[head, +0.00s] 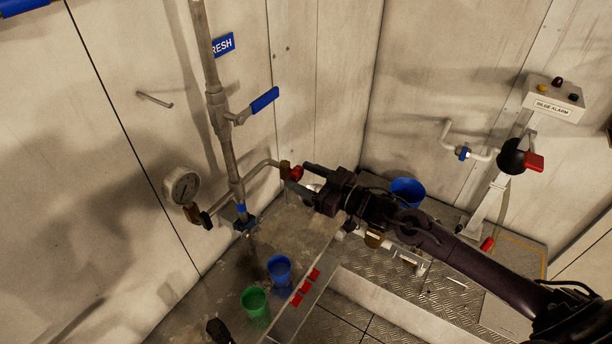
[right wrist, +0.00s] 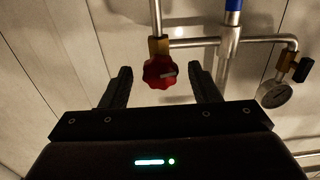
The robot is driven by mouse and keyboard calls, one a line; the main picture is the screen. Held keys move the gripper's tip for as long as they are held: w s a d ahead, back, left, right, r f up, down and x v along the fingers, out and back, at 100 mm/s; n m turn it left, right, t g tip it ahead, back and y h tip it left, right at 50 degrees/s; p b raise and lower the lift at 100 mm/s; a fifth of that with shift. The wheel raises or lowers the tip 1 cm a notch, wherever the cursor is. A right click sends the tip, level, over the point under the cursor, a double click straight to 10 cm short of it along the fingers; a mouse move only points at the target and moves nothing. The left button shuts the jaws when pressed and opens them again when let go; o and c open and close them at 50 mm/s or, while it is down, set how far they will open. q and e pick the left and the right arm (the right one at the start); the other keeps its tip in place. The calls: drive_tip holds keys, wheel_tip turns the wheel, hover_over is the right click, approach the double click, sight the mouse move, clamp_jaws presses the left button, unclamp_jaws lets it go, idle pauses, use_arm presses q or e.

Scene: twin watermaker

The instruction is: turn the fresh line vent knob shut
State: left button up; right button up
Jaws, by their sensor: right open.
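The red vent knob (head: 297,173) sits on a brass fitting at the end of a thin side pipe off the fresh line (head: 222,120). In the right wrist view the red knob (right wrist: 160,72) lies between the two fingers, nearer the left one, and neither finger visibly touches it. My right gripper (head: 305,180) is open and empty, its fingers on either side of the knob in the head view. It also shows open in the right wrist view (right wrist: 160,80).
A pressure gauge (head: 182,186) and a blue lever valve (head: 264,100) are on the fresh line. A blue cup (head: 280,268) and a green cup (head: 255,302) stand below. A bilge alarm box (head: 553,97) and a blue bucket (head: 408,190) are to the right.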

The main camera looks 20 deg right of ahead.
drive_tip(key=c, duration=1)
